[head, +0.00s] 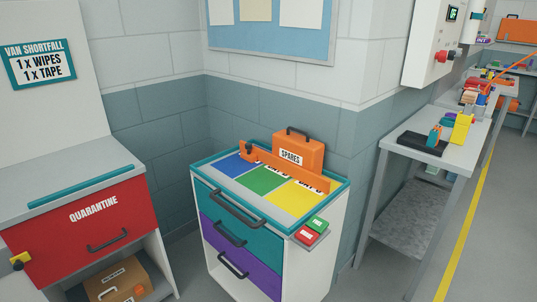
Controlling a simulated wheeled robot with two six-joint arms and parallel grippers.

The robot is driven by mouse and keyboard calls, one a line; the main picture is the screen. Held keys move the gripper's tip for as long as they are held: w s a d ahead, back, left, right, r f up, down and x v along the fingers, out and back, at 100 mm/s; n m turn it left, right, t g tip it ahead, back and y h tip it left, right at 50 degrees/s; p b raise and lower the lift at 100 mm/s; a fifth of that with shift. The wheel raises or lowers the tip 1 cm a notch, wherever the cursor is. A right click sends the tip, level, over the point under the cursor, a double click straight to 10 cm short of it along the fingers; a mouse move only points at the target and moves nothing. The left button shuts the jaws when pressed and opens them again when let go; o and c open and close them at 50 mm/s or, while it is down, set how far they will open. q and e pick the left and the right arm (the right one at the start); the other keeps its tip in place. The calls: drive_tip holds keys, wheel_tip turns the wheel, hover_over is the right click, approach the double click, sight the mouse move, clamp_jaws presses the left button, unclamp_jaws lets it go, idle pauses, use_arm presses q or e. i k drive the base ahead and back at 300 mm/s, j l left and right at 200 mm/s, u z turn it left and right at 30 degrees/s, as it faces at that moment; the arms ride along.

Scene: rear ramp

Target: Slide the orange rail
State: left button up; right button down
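The orange rail (260,157) lies across the top of a teal-rimmed cabinet (334,197) in the middle of the head view. It runs from the back left to the right, along the far side of a blue panel (234,166), a green panel (261,180) and a yellow panel (291,198). An orange case marked SPARES (306,150) stands right behind it and rises above it. Neither of my grippers is in view.
A red button and a green button (317,225) sit on a small shelf at the cabinet's right front corner. A counter with a red QUARANTINE drawer (88,235) stands at left. A grey workbench (440,153) stands at right. Open floor (480,260) lies at the lower right.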

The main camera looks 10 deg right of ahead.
sight(252, 153)
drive_tip(key=i+j, duration=0.9)
drive_tip(key=j, duration=0.15)
drive_tip(key=z, duration=0.05)
